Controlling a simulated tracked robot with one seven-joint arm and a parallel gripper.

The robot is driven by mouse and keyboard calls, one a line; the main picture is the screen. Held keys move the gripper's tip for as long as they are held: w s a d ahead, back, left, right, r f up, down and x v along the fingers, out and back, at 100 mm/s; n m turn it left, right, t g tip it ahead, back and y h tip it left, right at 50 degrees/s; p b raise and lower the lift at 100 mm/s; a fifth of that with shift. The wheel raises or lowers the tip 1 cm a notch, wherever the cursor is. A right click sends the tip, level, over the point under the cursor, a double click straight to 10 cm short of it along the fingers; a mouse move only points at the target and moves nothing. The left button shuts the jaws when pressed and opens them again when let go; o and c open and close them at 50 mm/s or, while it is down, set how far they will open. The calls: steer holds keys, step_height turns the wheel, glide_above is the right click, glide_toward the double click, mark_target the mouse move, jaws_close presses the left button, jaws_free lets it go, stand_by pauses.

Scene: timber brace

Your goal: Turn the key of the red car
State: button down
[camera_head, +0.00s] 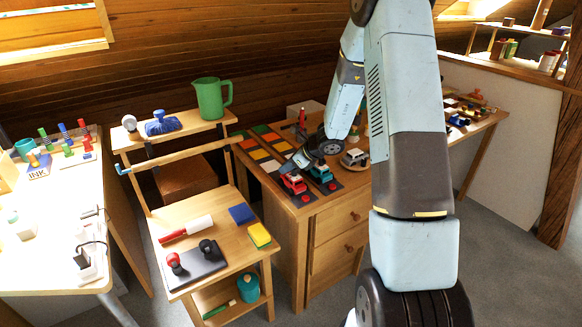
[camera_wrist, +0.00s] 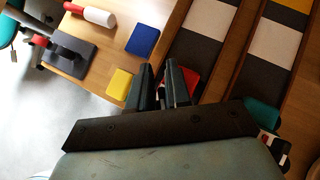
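The red car (camera_head: 294,183) stands on a dark lane strip on the wooden cabinet top. In the wrist view part of its red body (camera_wrist: 192,80) shows behind the fingers. My gripper (camera_head: 303,163) is low over the red car, at its rear end. In the wrist view my gripper (camera_wrist: 160,72) has its two dark fingers a small gap apart, beside the red body. I cannot make out the key; the fingers and the car's body may hide it. Whether the fingers touch anything is unclear.
A teal car (camera_head: 320,173) stands close on the right, also in the wrist view (camera_wrist: 262,116). A white toy vehicle (camera_head: 354,158) is farther right. A wooden cart (camera_head: 205,240) on the left holds a blue block (camera_head: 242,214), a yellow block (camera_head: 259,235) and a green pitcher (camera_head: 211,98).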

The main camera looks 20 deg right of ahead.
steer(key=shift+d+f, duration=0.1)
steer(key=shift+d, duration=0.25)
